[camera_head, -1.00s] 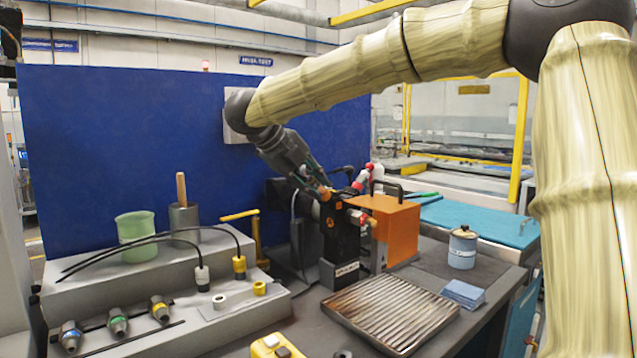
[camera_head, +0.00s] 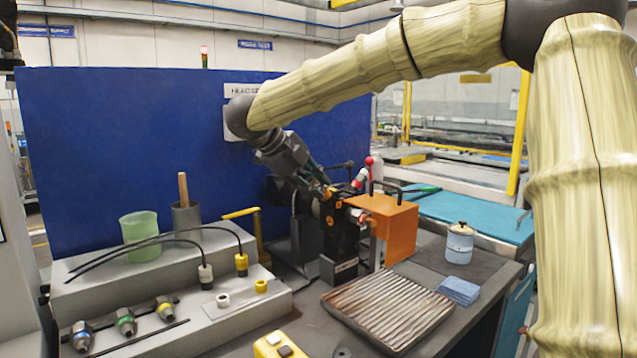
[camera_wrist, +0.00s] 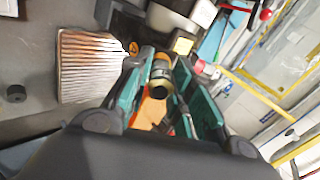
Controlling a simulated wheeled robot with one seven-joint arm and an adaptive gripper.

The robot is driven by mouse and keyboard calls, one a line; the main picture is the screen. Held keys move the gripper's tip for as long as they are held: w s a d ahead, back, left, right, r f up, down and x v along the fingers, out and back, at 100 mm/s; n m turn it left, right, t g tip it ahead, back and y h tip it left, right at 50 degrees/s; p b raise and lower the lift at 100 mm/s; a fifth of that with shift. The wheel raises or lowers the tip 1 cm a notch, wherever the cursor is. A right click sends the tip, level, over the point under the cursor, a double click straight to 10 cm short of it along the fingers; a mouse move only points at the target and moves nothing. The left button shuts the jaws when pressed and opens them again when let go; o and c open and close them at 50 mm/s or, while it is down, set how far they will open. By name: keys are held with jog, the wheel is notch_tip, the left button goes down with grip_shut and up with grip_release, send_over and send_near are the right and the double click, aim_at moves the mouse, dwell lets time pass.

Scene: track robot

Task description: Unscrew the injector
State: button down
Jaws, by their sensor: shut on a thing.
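My gripper (camera_head: 328,192) reaches down from the upper left to the top of a dark machine block (camera_head: 345,235) beside an orange box. In the wrist view, the teal fingers of my gripper (camera_wrist: 160,88) are closed around a short metallic cylinder with a dark round end, which looks like the injector (camera_wrist: 160,76). The fingers and wrist hide most of it in the head view, and I cannot tell how far it is threaded in. Several other injectors, with blue, green (camera_head: 126,322) and yellow bands, lie on the grey stepped stand at the left.
The orange box (camera_head: 392,225) and a red-knobbed lever (camera_head: 370,161) are close beside my gripper. A ribbed tray (camera_head: 390,310), blue cloths (camera_head: 459,291) and a lidded canister (camera_head: 460,244) stand in front and right. The stand (camera_head: 225,325) holds a green cup (camera_head: 140,232) and cabled connectors. A blue panel (camera_head: 120,140) rises behind.

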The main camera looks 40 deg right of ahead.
jog(key=shift+r+n+p, duration=0.15)
jog(key=shift+n+p, duration=1.65)
jog(key=shift+p, duration=1.75)
jog(key=shift+a+r, duration=0.15)
jog(key=shift+a, duration=0.1)
jog(key=shift+a+r+p, duration=0.45)
jog(key=shift+p, duration=0.3)
jog(key=shift+a+r, duration=0.1)
jog(key=shift+p+v, duration=0.8)
jog(key=shift+v, duration=0.15)
